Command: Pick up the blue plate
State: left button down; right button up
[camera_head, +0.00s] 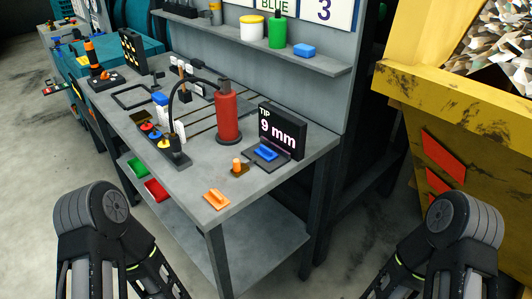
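A small flat blue plate (265,153) lies on a dark base in front of the black "TIP 9 mm" sign (281,130), near the right end of the grey workbench (190,205). Another small blue piece (304,50) lies on the wall shelf; I cannot tell whether it is a plate or a block. Parts of my two arms show at the bottom left and bottom right, well apart from the bench top items. Both grippers are out of the picture, so their state does not show.
A red cylinder (228,115) stands left of the sign. An orange peg piece (238,167) and an orange plate (216,200) lie near the front edge. A yellow bin (465,130) stands at the right. The shelf (255,45) overhangs the back.

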aim_at(264, 152)
jog(key=i+j, duration=0.1)
jog(key=j, duration=0.35)
jog(key=i+j, duration=0.1)
jog(key=j, duration=0.35)
jog(key=z, duration=1.7)
